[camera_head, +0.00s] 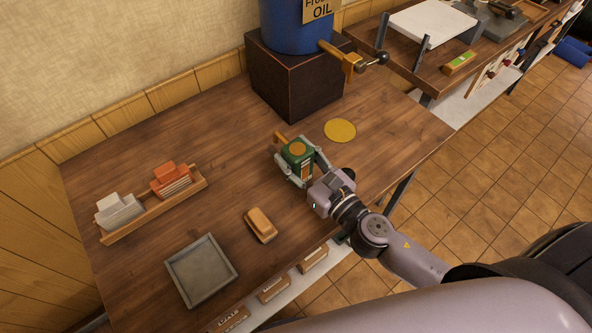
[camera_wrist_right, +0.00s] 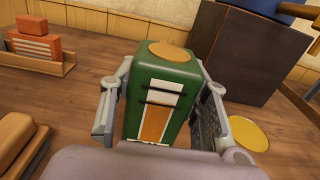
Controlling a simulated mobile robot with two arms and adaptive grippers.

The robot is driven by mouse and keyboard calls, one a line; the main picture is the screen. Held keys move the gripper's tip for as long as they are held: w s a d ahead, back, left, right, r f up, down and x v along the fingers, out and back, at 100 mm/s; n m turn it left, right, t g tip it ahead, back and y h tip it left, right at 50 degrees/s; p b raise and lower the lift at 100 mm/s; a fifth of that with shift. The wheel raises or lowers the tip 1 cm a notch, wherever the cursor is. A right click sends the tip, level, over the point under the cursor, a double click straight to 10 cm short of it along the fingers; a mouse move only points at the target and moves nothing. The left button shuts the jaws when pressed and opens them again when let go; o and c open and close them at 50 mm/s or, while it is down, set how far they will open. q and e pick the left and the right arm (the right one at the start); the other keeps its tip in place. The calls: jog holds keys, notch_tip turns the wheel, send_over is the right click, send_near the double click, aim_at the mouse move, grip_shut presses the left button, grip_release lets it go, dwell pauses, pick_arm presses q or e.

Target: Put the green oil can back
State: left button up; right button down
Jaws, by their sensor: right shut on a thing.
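The green oil can (camera_head: 299,157) has an orange cap and an orange-and-white label. It stands upright at the middle of the wooden table. My right gripper (camera_head: 297,166) is shut around its sides. In the right wrist view the can (camera_wrist_right: 160,95) fills the space between the two fingers, with a finger on each side. I cannot tell whether its base touches the table. A flat round yellow disc (camera_head: 340,130) lies on the table, up and to the right of the can; it also shows in the right wrist view (camera_wrist_right: 248,134). My left gripper is not in view.
A blue oil drum (camera_head: 290,25) with a brass tap (camera_head: 345,60) sits on a dark block (camera_head: 290,85) behind. A wooden rack (camera_head: 155,213) holds white and orange blocks at left. A grey tray (camera_head: 201,270) and a tan brush-like block (camera_head: 260,225) lie in front. Table around the disc is clear.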

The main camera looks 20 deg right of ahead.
aim_at(305, 178)
jog(key=shift+f+b, duration=1.05)
jog(key=shift+f, duration=0.95)
jog(key=shift+f, duration=0.2)
jog(key=c, duration=0.9)
grip_release()
